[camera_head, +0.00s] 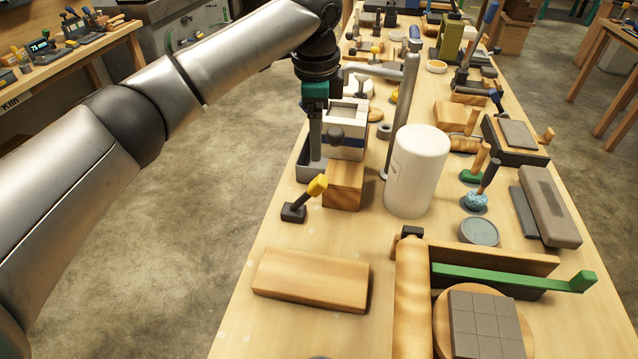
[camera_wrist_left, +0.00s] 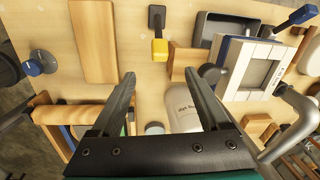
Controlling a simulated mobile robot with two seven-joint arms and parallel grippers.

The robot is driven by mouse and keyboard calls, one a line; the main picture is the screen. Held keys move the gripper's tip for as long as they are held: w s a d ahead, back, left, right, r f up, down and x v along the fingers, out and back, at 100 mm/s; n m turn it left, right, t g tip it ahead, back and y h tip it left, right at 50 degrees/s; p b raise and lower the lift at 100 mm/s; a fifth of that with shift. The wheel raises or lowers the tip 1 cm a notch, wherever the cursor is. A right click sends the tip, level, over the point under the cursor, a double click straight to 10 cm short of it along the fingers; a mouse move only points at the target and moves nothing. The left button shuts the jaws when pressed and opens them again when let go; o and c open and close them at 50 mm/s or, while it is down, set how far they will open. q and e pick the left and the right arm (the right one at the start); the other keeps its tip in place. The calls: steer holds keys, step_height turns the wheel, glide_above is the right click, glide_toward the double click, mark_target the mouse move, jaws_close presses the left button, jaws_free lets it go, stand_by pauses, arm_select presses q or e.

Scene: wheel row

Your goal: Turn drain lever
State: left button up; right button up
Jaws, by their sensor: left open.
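A small lever with a yellow grip (camera_head: 317,186) on a dark base stands near the left edge of the bench; no label shows that it is the drain lever. In the left wrist view the yellow-gripped lever (camera_wrist_left: 159,46) lies beyond the fingertips, near the picture's top. My left gripper (camera_head: 315,150) points down, behind this lever in the head view, beside a white box with a blue band (camera_head: 345,140) and a dark knob (camera_head: 336,136). In the left wrist view my left gripper (camera_wrist_left: 160,75) is open, with nothing between its fingers. My right gripper is not in view.
A white cylinder (camera_head: 417,170) and a grey pipe stand (camera_head: 404,110) rise right of the gripper. A wooden block (camera_head: 343,187) sits beside the lever. A wooden board (camera_head: 310,279) lies nearer. A green bar (camera_head: 510,277) crosses a wooden frame at the right. Bare bench surrounds the lever's near side.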

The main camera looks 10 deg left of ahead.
mark_target(317, 178)
arm_select(q)
steer(key=f+b, duration=0.1)
steer(key=f, duration=0.4)
steer(key=w+f+b, duration=0.1)
steer(key=f, duration=0.4)
steer(key=f+b, duration=0.1)
steer(key=f, duration=0.3)
steer(key=shift+w+a+f, duration=0.15)
steer(key=shift+w+f, duration=0.1)
steer(key=shift+f, duration=0.15)
jaws_close()
stand_by(0.6)
